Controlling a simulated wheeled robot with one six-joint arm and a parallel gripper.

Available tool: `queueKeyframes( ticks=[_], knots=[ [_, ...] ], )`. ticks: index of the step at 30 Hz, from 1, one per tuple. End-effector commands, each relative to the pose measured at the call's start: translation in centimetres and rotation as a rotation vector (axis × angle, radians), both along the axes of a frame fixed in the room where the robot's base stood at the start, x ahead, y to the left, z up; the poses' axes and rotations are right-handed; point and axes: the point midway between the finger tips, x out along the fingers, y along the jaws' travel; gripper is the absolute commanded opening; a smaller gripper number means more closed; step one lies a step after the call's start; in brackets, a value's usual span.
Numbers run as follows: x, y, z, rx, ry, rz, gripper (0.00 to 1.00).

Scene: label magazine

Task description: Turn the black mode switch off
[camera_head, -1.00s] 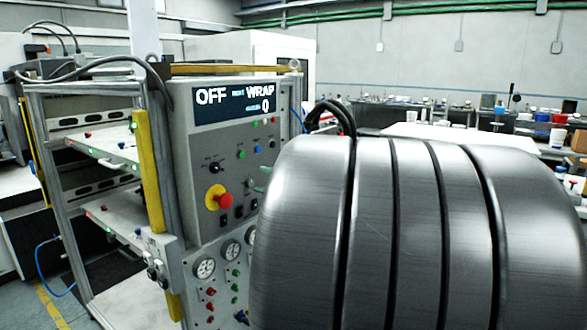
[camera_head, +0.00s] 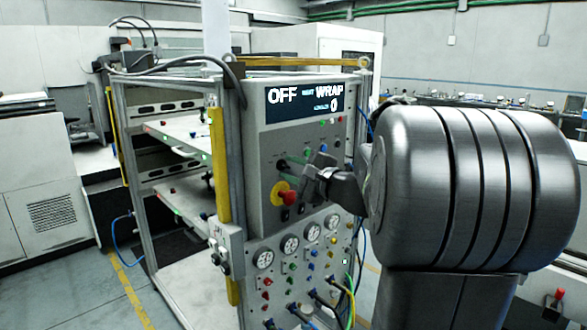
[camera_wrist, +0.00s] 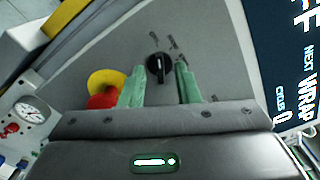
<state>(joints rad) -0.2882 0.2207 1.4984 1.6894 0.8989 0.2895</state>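The black mode switch (camera_wrist: 159,67) is a small dark knob on the grey control panel, with marks beside it, in the wrist view. My gripper (camera_wrist: 160,88) is open, its two green fingers pointing at the panel. The knob shows in the gap between the fingertips, with nothing gripped. In the head view my gripper (camera_head: 292,162) is in front of the panel's middle, and the knob is hidden or too small to make out. The display (camera_head: 304,102) reads OFF, NEXT WRAP and a count of 0.
A red emergency button (camera_head: 290,198) on a yellow ring (camera_head: 277,190) sits just below my gripper, and shows beside the left finger in the wrist view. Gauges (camera_head: 289,243), small coloured buttons and hoses are lower on the panel. A yellow post (camera_head: 219,165) stands at left.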

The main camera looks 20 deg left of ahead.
Motion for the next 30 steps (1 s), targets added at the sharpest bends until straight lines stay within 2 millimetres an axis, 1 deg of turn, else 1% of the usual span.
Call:
queueKeyframes(
  ticks=[4,5,6,9,16,22,30],
  knots=[
    [0.0,-0.02,0.01,0.0,0.0,0.0,0.29],
    [0.0,-0.02,0.01,0.0,0.0,0.0,0.25],
    [-0.01,-0.03,0.01,0.0,0.0,0.0,0.17],
    [-0.01,-0.04,0.02,0.0,-0.001,0.0,0.0],
    [-0.02,-0.04,-0.11,-0.003,-0.007,0.0,0.0],
    [-0.05,-0.02,-0.36,-0.024,-0.064,0.001,0.0],
    [-0.03,-0.04,0.02,-0.04,-0.095,0.001,0.0]
  ],
)
